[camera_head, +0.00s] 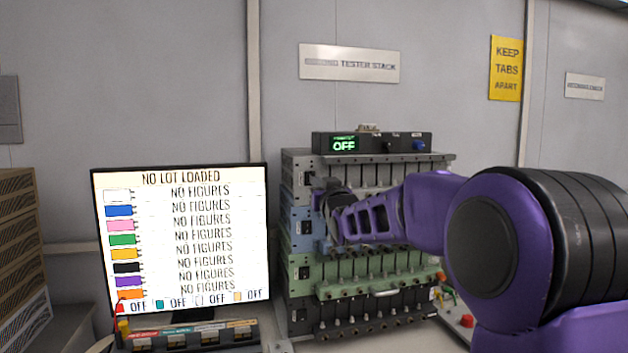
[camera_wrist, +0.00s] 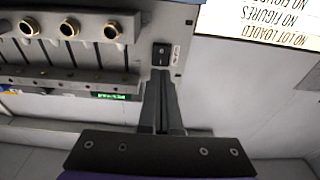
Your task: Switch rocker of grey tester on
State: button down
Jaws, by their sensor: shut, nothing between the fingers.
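The grey tester (camera_head: 297,163) is the top unit of the tester stack, directly under a black display box (camera_head: 405,141) that reads OFF. Its black rocker (camera_wrist: 161,54) shows in the wrist view on the grey panel (camera_wrist: 150,20), beside brass-ringed sockets. My gripper (camera_head: 322,190) is shut and empty in front of the stack's left side. In the wrist view its closed fingertips (camera_wrist: 160,74) point at the rocker, just short of it or touching; I cannot tell which.
Blue (camera_head: 300,213), green (camera_head: 305,250) and dark (camera_head: 303,318) testers sit below the grey one, with rockers on their left sides. A monitor (camera_head: 180,235) stands left, reading NO LOT LOADED and several OFF marks. Coloured items (camera_head: 466,320) lie at the right.

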aim_at(310, 175)
jog(key=shift+x, duration=1.6)
jog(key=shift+r, duration=0.1)
jog(key=shift+w+a+r+g+p, duration=0.1)
jog(key=shift+r+g+p, duration=0.15)
jog(key=shift+p, duration=0.55)
jog(key=shift+f, duration=0.3)
jog(key=shift+b, duration=0.3)
